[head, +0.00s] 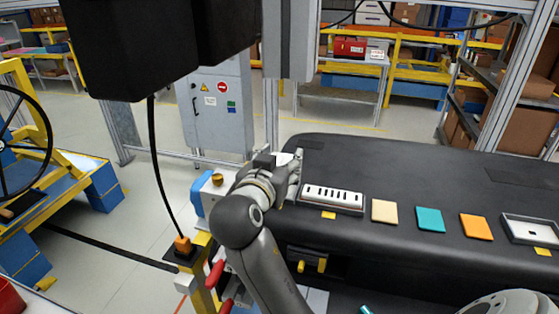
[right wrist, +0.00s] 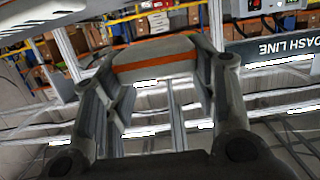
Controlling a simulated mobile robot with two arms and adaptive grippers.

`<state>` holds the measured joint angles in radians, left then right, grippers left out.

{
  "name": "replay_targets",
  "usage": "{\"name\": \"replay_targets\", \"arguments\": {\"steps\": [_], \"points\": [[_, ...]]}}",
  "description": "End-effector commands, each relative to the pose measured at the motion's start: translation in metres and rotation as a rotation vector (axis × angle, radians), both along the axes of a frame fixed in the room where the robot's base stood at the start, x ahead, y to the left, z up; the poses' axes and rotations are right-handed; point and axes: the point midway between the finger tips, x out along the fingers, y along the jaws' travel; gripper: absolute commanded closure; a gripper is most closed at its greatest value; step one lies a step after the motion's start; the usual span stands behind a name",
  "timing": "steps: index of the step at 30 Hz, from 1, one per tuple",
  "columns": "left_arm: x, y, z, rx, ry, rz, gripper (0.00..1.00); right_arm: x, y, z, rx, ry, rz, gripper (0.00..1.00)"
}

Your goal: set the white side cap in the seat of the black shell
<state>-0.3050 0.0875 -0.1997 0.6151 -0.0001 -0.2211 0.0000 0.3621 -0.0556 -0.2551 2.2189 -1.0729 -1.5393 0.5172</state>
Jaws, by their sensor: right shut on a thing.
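The black shell (head: 400,170) is the long dark dashboard body across the middle and right of the head view. My right gripper (head: 288,178) is at its left end, close to the top surface. In the right wrist view its fingers (right wrist: 155,75) are closed on a pale piece with an orange stripe, which looks like the white side cap (right wrist: 155,57). The cap spans the gap between the fingertips. In the head view the hand mostly hides it. The seat is not clearly visible, and I cannot tell whether the cap touches the shell. My left gripper is out of view.
On the shell lie a white slotted module (head: 332,196), a cream tile (head: 384,211), a teal tile (head: 430,219), an orange tile (head: 476,227) and a white-framed part (head: 530,230). A grey cabinet (head: 218,110) stands behind. A yellow post (head: 203,290) is left of my right arm.

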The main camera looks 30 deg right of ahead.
Motion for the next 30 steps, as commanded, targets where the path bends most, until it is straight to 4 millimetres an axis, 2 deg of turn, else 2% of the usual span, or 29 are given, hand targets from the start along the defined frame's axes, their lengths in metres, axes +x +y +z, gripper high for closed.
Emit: {"name": "replay_targets", "arguments": {"steps": [8, 18, 30], "points": [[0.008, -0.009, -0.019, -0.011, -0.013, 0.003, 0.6, 0.0, 0.001, -0.023, 0.001, 0.0, 0.001, 0.71], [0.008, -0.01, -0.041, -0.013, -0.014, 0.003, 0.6, 0.0, 0.0, -0.05, 0.0, 0.001, 0.0, 0.71], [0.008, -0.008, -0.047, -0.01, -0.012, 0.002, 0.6, 0.0, 0.0, -0.059, 0.002, 0.003, 0.0, 0.71]]}}
